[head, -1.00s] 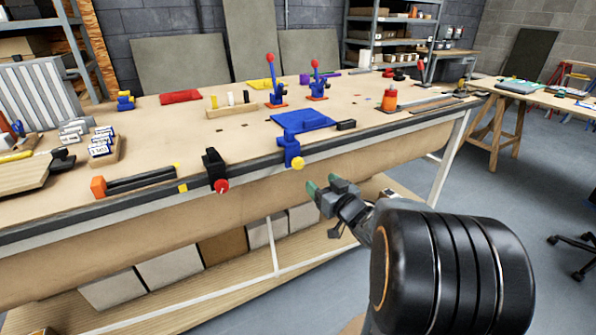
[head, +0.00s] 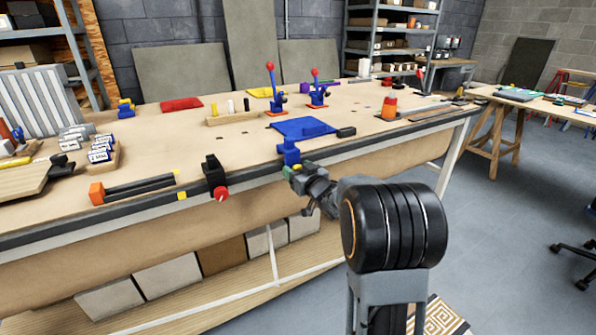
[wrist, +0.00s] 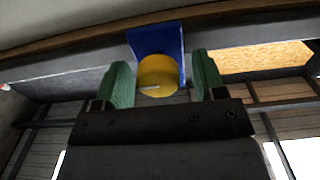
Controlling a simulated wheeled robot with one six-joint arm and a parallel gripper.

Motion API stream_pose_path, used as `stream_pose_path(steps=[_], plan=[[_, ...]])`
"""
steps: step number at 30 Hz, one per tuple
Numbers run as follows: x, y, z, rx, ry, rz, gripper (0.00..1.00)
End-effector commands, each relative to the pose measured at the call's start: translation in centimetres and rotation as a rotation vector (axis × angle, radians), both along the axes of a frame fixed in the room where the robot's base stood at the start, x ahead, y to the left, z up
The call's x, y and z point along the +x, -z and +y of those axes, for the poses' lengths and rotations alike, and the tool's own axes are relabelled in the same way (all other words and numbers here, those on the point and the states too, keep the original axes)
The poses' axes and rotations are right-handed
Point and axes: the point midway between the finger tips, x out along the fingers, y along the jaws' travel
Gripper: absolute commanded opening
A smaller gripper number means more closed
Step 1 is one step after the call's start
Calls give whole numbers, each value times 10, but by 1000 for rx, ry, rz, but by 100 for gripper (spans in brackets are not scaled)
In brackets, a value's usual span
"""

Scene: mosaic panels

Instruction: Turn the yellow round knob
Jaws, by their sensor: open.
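The yellow round knob (wrist: 158,76) sits on the front of a blue bracket (wrist: 157,41) in the wrist view. In the head view the blue bracket (head: 288,152) is at the bench's front edge, and a bit of yellow shows by my fingertips. My gripper (head: 291,172) is at the knob, with its green fingertips pointing at the bench. In the wrist view my gripper (wrist: 163,82) is open, one green finger on each side of the knob. A gap shows on both sides. The knob's far side is hidden.
A black clamp with a red knob (head: 220,193) sits on the same bench edge to the left. A blue mat (head: 303,128) and a small black block (head: 346,132) lie behind the bracket. Open floor (head: 500,235) is at the right.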

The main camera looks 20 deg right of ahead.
Motion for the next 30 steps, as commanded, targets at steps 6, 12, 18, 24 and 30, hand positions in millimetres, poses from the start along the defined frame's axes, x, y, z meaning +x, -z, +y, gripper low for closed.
stream_pose_path(steps=[6,12,18,24,30], plan=[[1,0,0,0,0,0,64],[1,0,0,0,0,0,51],[1,0,0,0,0,0,32],[0,0,0,0,0,1,16],[1,-1,0,28,0,4,16]])
